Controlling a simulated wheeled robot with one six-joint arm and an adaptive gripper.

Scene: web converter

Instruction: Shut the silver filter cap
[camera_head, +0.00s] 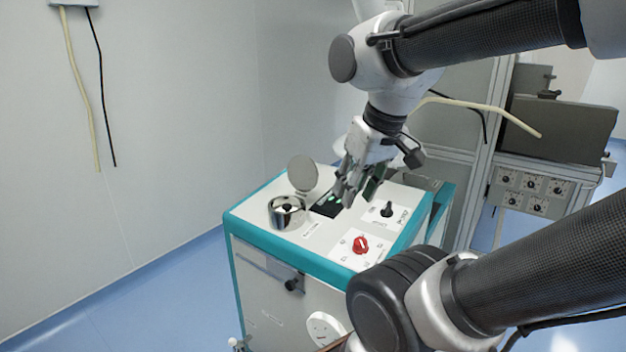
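The silver filter cap (303,173) is a round grey disc. It stands raised, nearly upright, at the back edge of a silver cylindrical filter housing (287,213). The housing's top is open and its inside shows. Both are on the left part of the white machine top. My gripper (345,197) points down over the machine top, to the right of the cap and housing and apart from them. It is partly seen from the side, and the gap between its fingers is not clear. Nothing is visibly held.
The teal-edged machine (262,237) carries a dark display (326,206), a red knob (360,244) and a black knob (387,209). A wall is behind at the left. A grey cabinet with dials (545,190) stands at the right. Blue floor is free at the left.

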